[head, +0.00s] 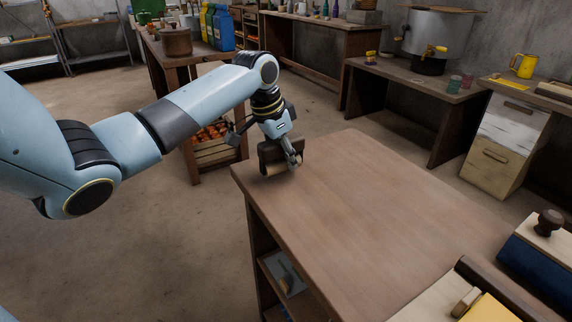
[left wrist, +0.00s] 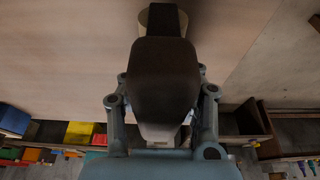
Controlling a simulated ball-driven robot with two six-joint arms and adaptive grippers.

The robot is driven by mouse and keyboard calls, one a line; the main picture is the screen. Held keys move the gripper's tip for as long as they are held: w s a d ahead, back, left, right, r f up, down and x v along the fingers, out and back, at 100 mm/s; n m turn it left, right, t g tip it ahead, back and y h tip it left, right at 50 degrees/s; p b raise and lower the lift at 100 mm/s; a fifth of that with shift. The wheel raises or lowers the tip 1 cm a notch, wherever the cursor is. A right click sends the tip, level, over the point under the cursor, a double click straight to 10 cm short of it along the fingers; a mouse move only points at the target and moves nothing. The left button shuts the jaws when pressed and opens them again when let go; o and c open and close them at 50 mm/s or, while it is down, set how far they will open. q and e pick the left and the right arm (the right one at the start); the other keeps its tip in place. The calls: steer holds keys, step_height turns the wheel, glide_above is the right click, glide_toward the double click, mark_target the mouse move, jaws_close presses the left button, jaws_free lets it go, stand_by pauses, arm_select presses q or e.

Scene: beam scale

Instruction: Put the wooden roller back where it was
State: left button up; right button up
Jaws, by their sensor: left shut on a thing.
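My left gripper (head: 290,158) is over the far left corner of the brown wooden table (head: 360,200), pointing down. It is shut on the wooden roller (head: 277,169), which shows dark brown and pale wood parts. In the left wrist view a dark brown block-like part (left wrist: 165,75) fills the space between the fingers, with a pale rounded edge beyond it. I cannot tell whether the roller touches the tabletop. The fingers hide part of it. My right gripper is not in view.
At the near right of the table are a pale board (head: 430,300), a yellow piece (head: 490,308) and a blue item (head: 535,255) with a dark knob. The middle of the tabletop is clear. A side bench (head: 172,62) with blue containers stands behind my left arm.

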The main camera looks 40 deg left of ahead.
mark_target(271, 142)
arm_select(q)
step_height(271, 142, down, 2)
steer(key=shift+f, duration=0.1)
steer(key=o, duration=1.1)
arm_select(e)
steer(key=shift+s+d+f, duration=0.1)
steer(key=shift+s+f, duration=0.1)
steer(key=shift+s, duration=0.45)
arm_select(q)
steer(key=shift+r, duration=0.3)
steer(key=p+v, duration=0.1)
steer(key=v, duration=1)
steer(key=shift+s+r+p, duration=0.2)
steer(key=shift+r+p, duration=0.05)
steer(key=shift+p, duration=0.1)
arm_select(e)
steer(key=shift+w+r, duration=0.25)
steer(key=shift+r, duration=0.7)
